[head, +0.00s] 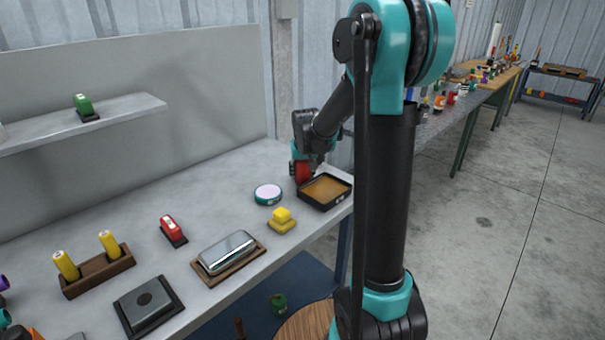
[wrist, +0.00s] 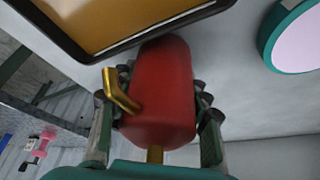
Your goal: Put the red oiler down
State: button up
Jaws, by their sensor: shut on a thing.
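The red oiler (wrist: 165,85) fills the middle of the wrist view, a rounded red body with a brass spout or handle at its left and a brass piece at its lower end. My gripper (wrist: 158,115) is shut on it, with a finger on each side. In the head view the red oiler (head: 302,172) is a small red patch below my gripper (head: 303,160), at the back right of the workbench. It is beside the black tray with a tan inside (head: 342,199). I cannot tell whether the oiler touches the bench.
A round teal-rimmed dish (head: 267,194) stands left of the tray. A yellow block stack (head: 282,221), a silver muffler on a wooden board (head: 228,253) and a red stapler-like item (head: 173,230) are nearer. Bare bench (head: 215,185) lies at the back left of the dish.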

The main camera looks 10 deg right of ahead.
jog(key=shift+f, duration=0.3)
jog(key=o, duration=1.3)
jog(key=shift+c, duration=0.2)
jog(key=shift+r, duration=0.1)
jog(key=v, duration=1.2)
jog(key=shift+r, duration=0.1)
